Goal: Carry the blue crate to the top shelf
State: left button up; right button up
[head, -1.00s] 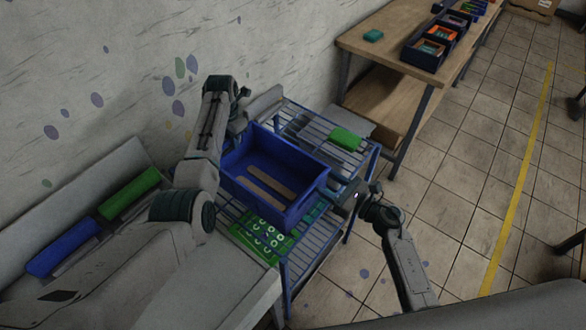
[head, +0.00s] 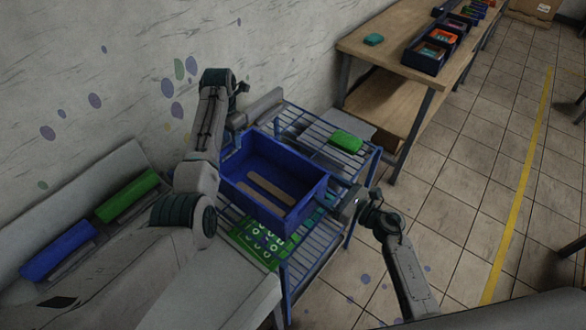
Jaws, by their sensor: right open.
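The blue crate (head: 301,216) is in the middle of the head view, upright, with tan strips on its floor. It is on or just over a blue-framed wire rack (head: 345,166); I cannot tell whether it rests there. My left gripper (head: 236,122) is at the crate's far left side, mostly hidden behind my arm, so its jaws cannot be read. My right gripper (head: 340,196) is open at the crate's right wall, its fingers close to the rim. I cannot tell whether they touch it.
A green block (head: 346,143) lies on the rack behind the crate. A green patterned panel (head: 262,244) lies in front of it. A wooden table (head: 392,48) with several bins stands at the back right. The wall is close on the left.

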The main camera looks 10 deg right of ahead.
jog(key=shift+s, duration=0.1)
pick_arm(q)
notch_tip(320, 180, up, 8)
pick_arm(e)
jog(key=v, duration=1.2)
